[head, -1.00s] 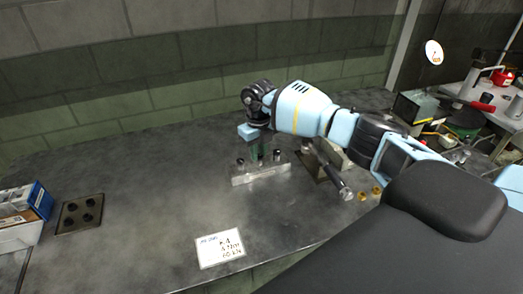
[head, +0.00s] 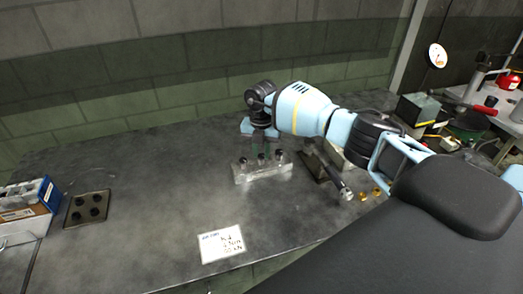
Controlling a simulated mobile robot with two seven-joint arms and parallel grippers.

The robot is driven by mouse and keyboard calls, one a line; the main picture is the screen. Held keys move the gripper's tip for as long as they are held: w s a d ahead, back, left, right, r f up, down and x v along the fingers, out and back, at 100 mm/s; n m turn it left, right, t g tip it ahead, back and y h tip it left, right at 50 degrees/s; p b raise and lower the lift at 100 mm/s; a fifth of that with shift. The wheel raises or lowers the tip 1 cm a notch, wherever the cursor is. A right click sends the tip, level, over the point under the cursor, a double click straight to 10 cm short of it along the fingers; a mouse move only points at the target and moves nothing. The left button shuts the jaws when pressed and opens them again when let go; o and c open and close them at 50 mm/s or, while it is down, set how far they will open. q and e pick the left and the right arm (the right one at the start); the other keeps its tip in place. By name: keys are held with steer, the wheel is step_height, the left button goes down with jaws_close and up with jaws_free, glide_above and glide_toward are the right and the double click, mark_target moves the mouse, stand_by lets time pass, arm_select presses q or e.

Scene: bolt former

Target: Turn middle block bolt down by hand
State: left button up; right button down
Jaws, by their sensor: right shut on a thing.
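A light metal block (head: 263,174) lies on the dark bench with three dark bolts standing in a row on its top. The left bolt (head: 243,162) and the right bolt (head: 279,154) stand free. My right gripper (head: 262,148) points down over the block, shut on the middle bolt (head: 261,159). The fingers partly hide that bolt's head, and its thread depth is not visible. My left gripper is not in view.
A dark plate with several black bolts or holes (head: 88,208) and a box (head: 28,200) lie at the left. A paper card (head: 222,244) lies in front. A wrench-like tool (head: 338,180) and brass pieces (head: 376,191) lie right of the block.

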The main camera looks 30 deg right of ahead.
mark_target(262, 156)
steer(key=shift+r+m, duration=0.1)
steer(key=shift+m, duration=0.6)
steer(key=c, duration=1.2)
jaws_free()
steer(key=shift+c, duration=0.2)
step_height(262, 156, up, 8)
steer(key=shift+s+f, duration=0.1)
steer(key=shift+f, duration=0.15)
